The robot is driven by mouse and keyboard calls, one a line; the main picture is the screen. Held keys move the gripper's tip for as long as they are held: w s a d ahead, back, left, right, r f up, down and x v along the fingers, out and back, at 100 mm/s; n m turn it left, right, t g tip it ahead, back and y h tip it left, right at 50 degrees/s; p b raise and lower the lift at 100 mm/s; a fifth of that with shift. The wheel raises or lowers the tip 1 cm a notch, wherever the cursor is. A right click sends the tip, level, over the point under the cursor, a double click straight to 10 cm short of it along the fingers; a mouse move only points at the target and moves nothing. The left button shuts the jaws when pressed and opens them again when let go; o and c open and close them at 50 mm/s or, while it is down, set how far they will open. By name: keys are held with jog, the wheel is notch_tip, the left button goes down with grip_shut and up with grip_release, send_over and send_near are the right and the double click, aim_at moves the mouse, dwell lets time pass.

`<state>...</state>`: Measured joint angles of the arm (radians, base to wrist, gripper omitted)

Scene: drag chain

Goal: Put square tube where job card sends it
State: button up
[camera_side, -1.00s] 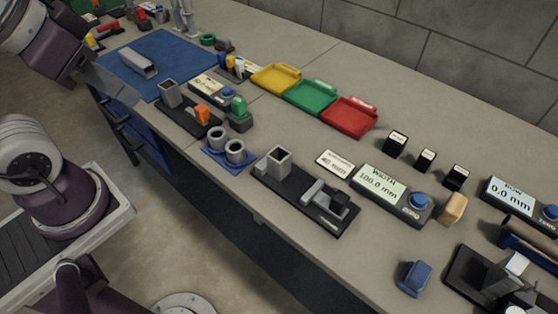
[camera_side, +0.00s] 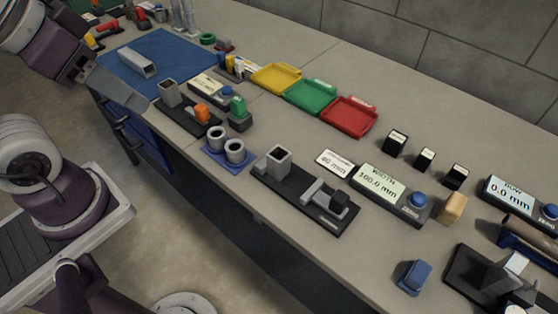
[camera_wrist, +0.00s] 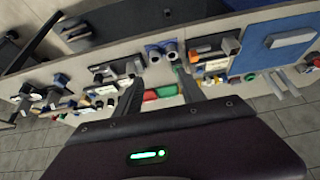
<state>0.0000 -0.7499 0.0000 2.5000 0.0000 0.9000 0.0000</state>
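The grey square tube (camera_side: 137,62) lies on its side on the blue mat (camera_side: 172,50) at the far left of the bench. It also shows in the wrist view (camera_wrist: 290,40), at the right. My gripper (camera_wrist: 159,78) is open and empty, its two fingers apart above the bench. In the side view my gripper (camera_side: 140,102) is near the mat's front edge, apart from the tube. Yellow (camera_side: 276,78), green (camera_side: 310,96) and red (camera_side: 349,116) trays stand along the back. I cannot pick out a readable job card.
A width gauge (camera_side: 305,197) has a display (camera_side: 379,186) reading 100.0 mm and a 40 mm card (camera_side: 335,161). Another gauge with an orange slider (camera_side: 202,113) and a blue holder with two grey rings (camera_side: 227,150) stand along the front. The trays look empty.

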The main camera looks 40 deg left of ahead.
jog(key=shift+o, duration=0.8)
jog(key=n+g, duration=0.6)
jog(key=n, duration=1.2)
send_over(279, 163)
jog(key=w+a, duration=0.2)
notch_tip(279, 163, down, 16)
jog(key=r, duration=0.1)
notch_tip(279, 163, down, 8)
jog(key=shift+s+d+f, duration=0.1)
jog(key=shift+d, duration=0.05)
grip_shut()
